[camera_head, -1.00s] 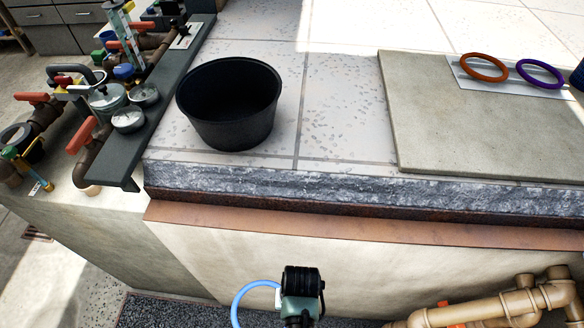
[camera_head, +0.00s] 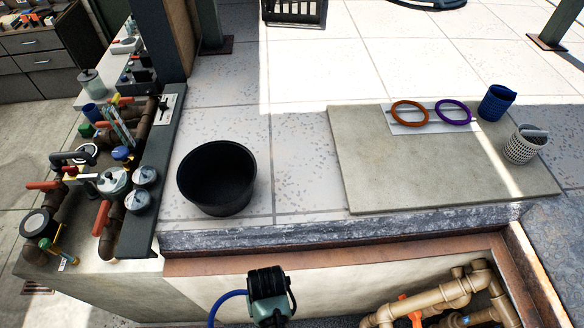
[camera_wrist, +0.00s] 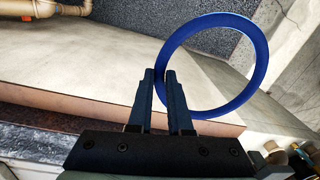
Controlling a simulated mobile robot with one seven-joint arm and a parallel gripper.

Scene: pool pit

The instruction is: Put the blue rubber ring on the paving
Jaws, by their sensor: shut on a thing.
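The blue rubber ring (camera_wrist: 262,62) is gripped at its edge between the two fingertips of my gripper (camera_wrist: 161,72) in the wrist view. It hangs in the air off to one side of the jaws, clear of any surface. In the head view my gripper's body shows at the bottom, in front of the pit wall, and part of the blue ring (camera_head: 228,295) shows at its left; my fingertips are hidden there. The pale paving (camera_head: 300,160) lies beyond the stone edge, above my gripper in the picture.
A black bucket (camera_head: 217,202) stands on the paving near the edge. A grey slab (camera_head: 400,180) to its right bears a plate with an orange ring (camera_head: 409,113) and a purple ring (camera_head: 454,112), a blue cup (camera_head: 496,102) and a white basket (camera_head: 524,145). Pipes and gauges (camera_head: 112,180) crowd the left.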

